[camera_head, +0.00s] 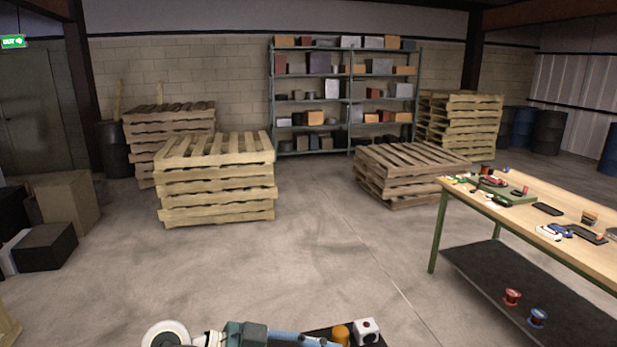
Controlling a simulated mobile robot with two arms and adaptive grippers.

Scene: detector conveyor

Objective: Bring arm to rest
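Neither of my grippers can be made out in the head view. At the bottom edge is a cut-off cluster of parts: a white disc (166,334), a teal block (245,334) and a blue bar (298,338). I cannot tell whether these belong to my arm. To their right, an orange cylinder (341,334) and a white block with a dark round spot (366,331) stand at a dark surface.
A wooden workbench (520,215) with tools and small parts stands at the right; red (512,297) and blue (537,317) spools are on its lower shelf. Pallet stacks (215,185) (405,175), shelving (348,98) and boxes (65,198) stand farther back. The middle floor is clear.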

